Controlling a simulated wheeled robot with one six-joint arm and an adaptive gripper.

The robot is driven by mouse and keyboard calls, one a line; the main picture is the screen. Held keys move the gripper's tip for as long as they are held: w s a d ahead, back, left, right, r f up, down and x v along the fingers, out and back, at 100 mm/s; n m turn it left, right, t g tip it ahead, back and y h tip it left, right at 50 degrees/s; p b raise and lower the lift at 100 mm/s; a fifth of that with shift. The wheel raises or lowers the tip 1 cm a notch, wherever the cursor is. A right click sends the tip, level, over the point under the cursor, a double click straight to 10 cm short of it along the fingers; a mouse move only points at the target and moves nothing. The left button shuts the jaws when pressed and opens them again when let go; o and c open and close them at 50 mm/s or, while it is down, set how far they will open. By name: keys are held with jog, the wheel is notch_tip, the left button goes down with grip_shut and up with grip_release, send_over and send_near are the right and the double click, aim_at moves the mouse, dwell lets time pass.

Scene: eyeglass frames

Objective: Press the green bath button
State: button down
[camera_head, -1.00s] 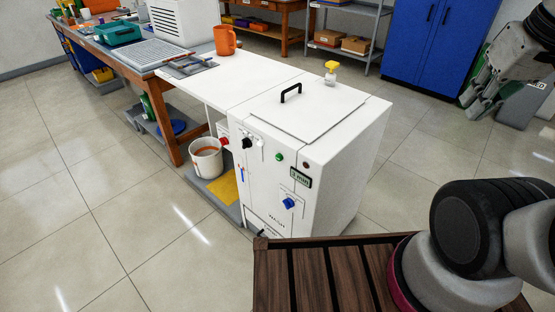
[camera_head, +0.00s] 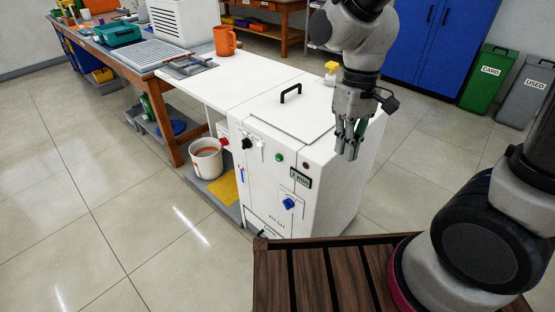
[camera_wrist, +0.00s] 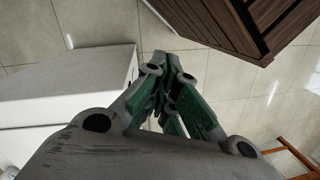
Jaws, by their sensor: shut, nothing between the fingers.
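The green button (camera_head: 279,157) is a small round knob high on the front panel of the white bath cabinet (camera_head: 262,205). My gripper (camera_head: 349,156) is shut and empty. In the head view it appears to the right of the button, over the cabinet's right side, with its fingers pointing down. It looks clear of the cabinet, though the exact gap cannot be told. In the wrist view the shut fingers (camera_wrist: 168,100) fill the middle, with the white cabinet (camera_wrist: 70,85) to the left. The button does not show in the wrist view.
On the same panel are a black knob (camera_head: 247,143), a small display (camera_head: 300,179), a dark red light (camera_head: 306,165) and a blue knob (camera_head: 288,204). The lid has a black handle (camera_head: 291,92). A yellow-capped bottle (camera_head: 331,73) stands behind.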

jog(key=a+f+m, duration=0.1)
jog(key=a+f, duration=1.7)
jog(key=f, duration=0.1)
jog(key=w+a+f+m+t+y, duration=0.15)
jog(key=a+f+t, duration=0.25)
jog(key=f, duration=0.5)
jog(key=w+a+f+m+t, duration=0.2)
jog(key=a+f+m+t, duration=0.15)
jog(key=f, duration=0.65)
jog(key=w+d+r+m+t+h, duration=0.2)
jog(key=w+r+m+t, duration=0.4)
jog(key=w+r+t, duration=0.3)
notch_tip(320, 180, up, 4)
jog(key=shift+w+r+m+t, duration=0.1)
jog(key=shift+w+m+t, duration=0.2)
jog(key=shift+t, duration=0.55)
